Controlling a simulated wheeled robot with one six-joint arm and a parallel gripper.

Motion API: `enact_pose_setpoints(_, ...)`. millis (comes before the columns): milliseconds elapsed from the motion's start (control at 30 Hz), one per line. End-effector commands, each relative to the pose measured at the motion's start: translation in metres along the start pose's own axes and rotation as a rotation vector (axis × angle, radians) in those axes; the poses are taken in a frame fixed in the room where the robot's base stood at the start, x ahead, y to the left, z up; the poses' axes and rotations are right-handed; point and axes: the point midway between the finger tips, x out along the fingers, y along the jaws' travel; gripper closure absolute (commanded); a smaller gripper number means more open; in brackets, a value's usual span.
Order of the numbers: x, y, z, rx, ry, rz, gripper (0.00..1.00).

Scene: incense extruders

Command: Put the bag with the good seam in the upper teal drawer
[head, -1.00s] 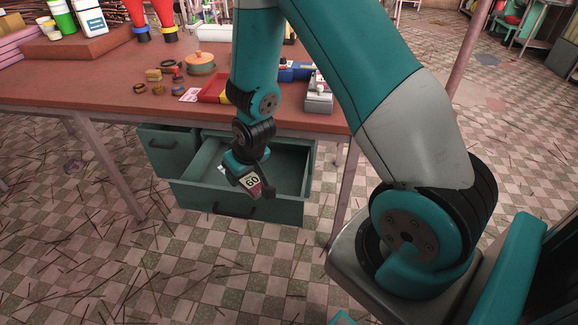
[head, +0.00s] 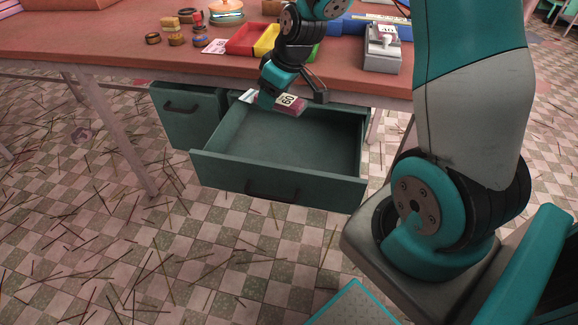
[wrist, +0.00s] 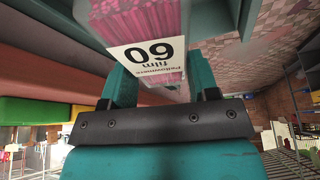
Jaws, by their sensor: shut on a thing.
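A clear bag of pink sticks with a white label reading 60 (head: 288,102) is in my gripper (head: 292,95). In the wrist view the bag (wrist: 150,22) sits between the two teal fingers of my gripper (wrist: 163,82), label towards the camera. Its seam cannot be made out. The wide teal drawer (head: 278,180) is pulled open and looks empty inside. The bag is above the back part of this drawer, near the table's front edge, apart from the drawer floor.
A second teal drawer front (head: 188,117) stands to the left. On the red-brown table (head: 120,45) are red and yellow trays (head: 245,40), a grey device (head: 382,50), a lidded pot (head: 227,12) and small stamps and rings. The floor in front is strewn with thin sticks.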

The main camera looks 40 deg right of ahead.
Motion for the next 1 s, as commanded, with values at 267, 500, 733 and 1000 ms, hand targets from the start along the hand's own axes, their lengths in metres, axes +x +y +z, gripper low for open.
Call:
enact_pose_setpoints(267, -0.007, 0.019, 0.020, -0.216, 0.002, -0.087, 0.69)
enact_pose_setpoints(500, 0.017, 0.018, 0.034, -0.252, -0.004, -0.111, 0.69)
enact_pose_setpoints(733, 0.079, 0.016, 0.059, -0.251, -0.005, -0.110, 0.69)
enact_pose_setpoints(1000, 0.127, 0.017, 0.079, -0.252, -0.002, -0.108, 0.69)
